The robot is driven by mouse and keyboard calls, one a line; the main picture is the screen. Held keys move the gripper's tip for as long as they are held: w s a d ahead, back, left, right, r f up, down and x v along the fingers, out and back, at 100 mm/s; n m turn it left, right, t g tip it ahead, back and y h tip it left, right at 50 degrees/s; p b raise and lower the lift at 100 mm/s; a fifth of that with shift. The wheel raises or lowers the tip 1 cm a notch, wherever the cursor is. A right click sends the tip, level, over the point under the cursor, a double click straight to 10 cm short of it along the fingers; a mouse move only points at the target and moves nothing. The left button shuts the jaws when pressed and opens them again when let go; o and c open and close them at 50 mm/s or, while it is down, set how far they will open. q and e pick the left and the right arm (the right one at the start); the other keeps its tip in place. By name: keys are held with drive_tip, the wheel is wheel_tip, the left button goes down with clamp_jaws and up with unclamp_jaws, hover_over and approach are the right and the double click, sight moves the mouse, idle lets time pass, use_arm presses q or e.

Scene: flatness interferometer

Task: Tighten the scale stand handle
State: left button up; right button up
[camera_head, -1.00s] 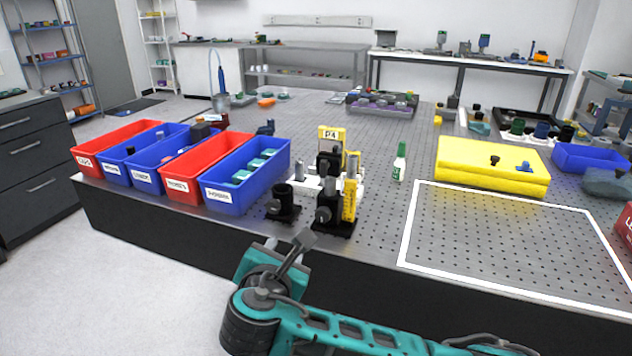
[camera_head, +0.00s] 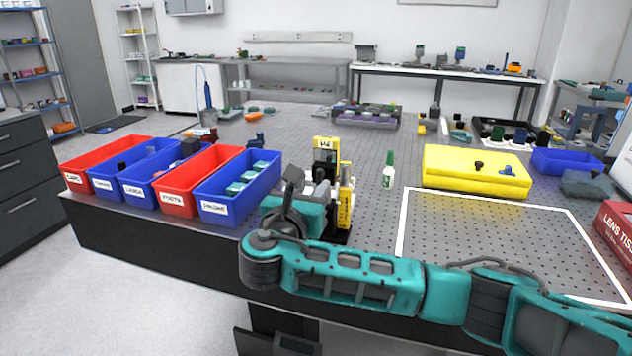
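The scale stand, a black post assembly with an upright yellow scale (camera_head: 345,208), stands near the front edge of the metal table. A black device with a yellow tag (camera_head: 326,143) stands directly behind it. My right gripper (camera_head: 291,184) points up and away at the stand's left side, in front of it. The gripper and its wrist cover the stand's lower left part, so its handle is hidden. I cannot see whether the fingers touch the stand or how far apart they are. My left gripper is out of view.
Red and blue labelled bins, such as the nearest blue bin (camera_head: 240,186), stand left of the gripper. A green-and-white bottle (camera_head: 388,172) and a yellow case (camera_head: 474,170) stand to the right. A white-outlined area (camera_head: 500,235) of the perforated tabletop is clear.

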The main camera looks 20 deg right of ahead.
sight(319, 178)
drive_tip(key=shift+x, duration=1.75)
clamp_jaws()
